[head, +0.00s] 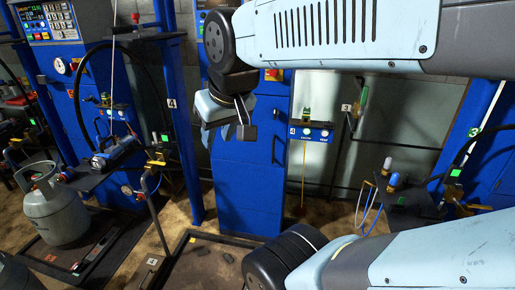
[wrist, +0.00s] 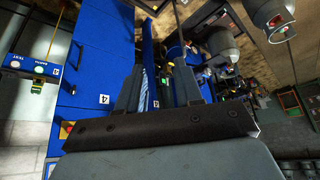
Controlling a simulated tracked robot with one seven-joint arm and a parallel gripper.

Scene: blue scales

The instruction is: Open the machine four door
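The blue cabinet of machine four (head: 248,195) stands in the middle of the head view, behind my gripper. My gripper (head: 228,136) hangs in front of the cabinet's upper part, pointing down. In the wrist view my gripper (wrist: 158,80) has its two fingers apart with nothing held between them.
A grey gas cylinder (head: 55,205) stands on a platform at the left. A black scale platform (head: 205,268) lies on the floor before the cabinet. A blue post (head: 180,120) and hoses stand left of it. Machine three's label (head: 474,132) shows at the right.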

